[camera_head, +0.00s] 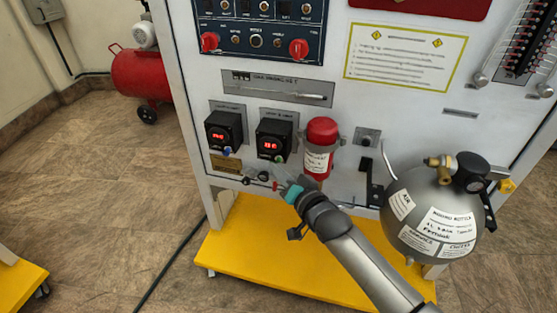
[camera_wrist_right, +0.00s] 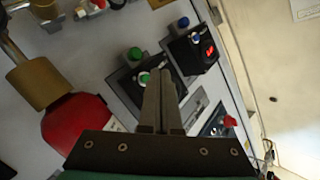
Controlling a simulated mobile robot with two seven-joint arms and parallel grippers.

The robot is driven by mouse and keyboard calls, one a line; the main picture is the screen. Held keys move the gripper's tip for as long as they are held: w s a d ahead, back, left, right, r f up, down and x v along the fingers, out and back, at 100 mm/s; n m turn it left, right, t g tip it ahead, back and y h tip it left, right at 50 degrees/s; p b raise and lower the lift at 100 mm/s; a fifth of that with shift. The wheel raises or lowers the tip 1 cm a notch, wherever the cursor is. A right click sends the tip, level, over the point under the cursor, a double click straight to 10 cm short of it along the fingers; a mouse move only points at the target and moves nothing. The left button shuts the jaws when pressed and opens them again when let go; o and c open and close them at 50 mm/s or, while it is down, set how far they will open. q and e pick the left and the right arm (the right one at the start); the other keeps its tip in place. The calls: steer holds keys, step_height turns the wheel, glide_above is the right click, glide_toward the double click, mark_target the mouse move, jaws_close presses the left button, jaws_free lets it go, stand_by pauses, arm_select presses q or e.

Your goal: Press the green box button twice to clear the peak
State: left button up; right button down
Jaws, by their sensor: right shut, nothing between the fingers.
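The green button (camera_head: 279,158) is at the lower front of the right-hand black display box (camera_head: 274,136), which has a lit red display. In the right wrist view two green buttons show: one with a pale ring (camera_wrist_right: 144,78) close beside my fingertips, and another (camera_wrist_right: 135,53) farther up. My right gripper (camera_head: 277,181) is shut and empty, just below the box in the head view. Its fingers (camera_wrist_right: 160,88) cover part of the box in the wrist view. I cannot tell whether they touch a button. My left gripper is not in view.
A similar black box (camera_head: 224,131) with a red display and blue button is to the left. A red cylinder (camera_head: 320,146) stands close right of the gripper. A grey tank (camera_head: 425,205) is farther right. The yellow base (camera_head: 245,245) lies below the panel.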

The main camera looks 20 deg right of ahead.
steer(key=shift+w, duration=0.1)
stand_by(0.4)
steer(key=shift+w+d, duration=0.25)
steer(key=shift+w+d, duration=0.2)
steer(key=shift+w, duration=0.15)
stand_by(0.7)
steer(key=shift+s+a+p, duration=0.45)
steer(key=shift+s+p, duration=0.25)
steer(key=shift+p, duration=0.1)
